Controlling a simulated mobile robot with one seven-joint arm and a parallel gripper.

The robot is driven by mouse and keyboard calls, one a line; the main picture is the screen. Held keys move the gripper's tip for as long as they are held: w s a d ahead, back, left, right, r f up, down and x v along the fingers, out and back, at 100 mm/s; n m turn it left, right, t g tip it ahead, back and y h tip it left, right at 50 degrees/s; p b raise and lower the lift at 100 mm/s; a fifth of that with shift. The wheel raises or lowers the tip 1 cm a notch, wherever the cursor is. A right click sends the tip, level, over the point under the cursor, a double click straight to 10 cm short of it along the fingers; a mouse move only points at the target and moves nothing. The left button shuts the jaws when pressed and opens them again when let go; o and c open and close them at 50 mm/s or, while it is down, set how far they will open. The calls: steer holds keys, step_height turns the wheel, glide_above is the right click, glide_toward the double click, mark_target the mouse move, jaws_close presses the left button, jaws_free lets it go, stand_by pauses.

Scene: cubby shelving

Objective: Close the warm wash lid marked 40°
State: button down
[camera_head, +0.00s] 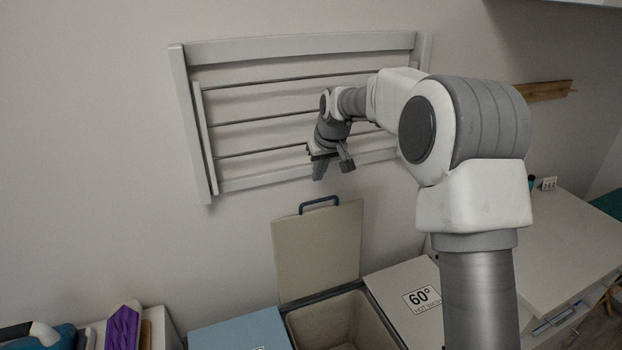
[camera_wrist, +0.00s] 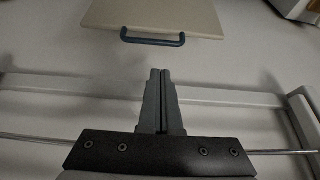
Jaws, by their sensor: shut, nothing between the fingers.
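A beige lid (camera_head: 318,250) stands open and upright against the wall at the back of an open bin (camera_head: 335,322). A dark blue handle (camera_head: 319,204) sits on the lid's top edge. No 40° mark shows on the side of the lid that I see. In the wrist view the lid (camera_wrist: 155,14) and its blue handle (camera_wrist: 153,39) lie beyond the fingertips. My gripper (camera_head: 318,172) is shut and empty, above the handle and apart from it, in front of the wall rack. Its closed fingers also show in the wrist view (camera_wrist: 160,75).
A closed lid marked 60° (camera_head: 412,300) is right of the open bin, and a closed light blue lid (camera_head: 240,335) is left. A grey wall rack (camera_head: 300,46) with thin rods is behind my arm. A purple item (camera_head: 122,328) stands at lower left.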

steer(key=p+x, duration=0.1)
steer(key=x, duration=0.8)
steer(key=shift+f+p, duration=0.25)
steer(key=shift+p, duration=0.05)
steer(key=shift+d+b, duration=0.1)
steer(key=shift+b, duration=0.2)
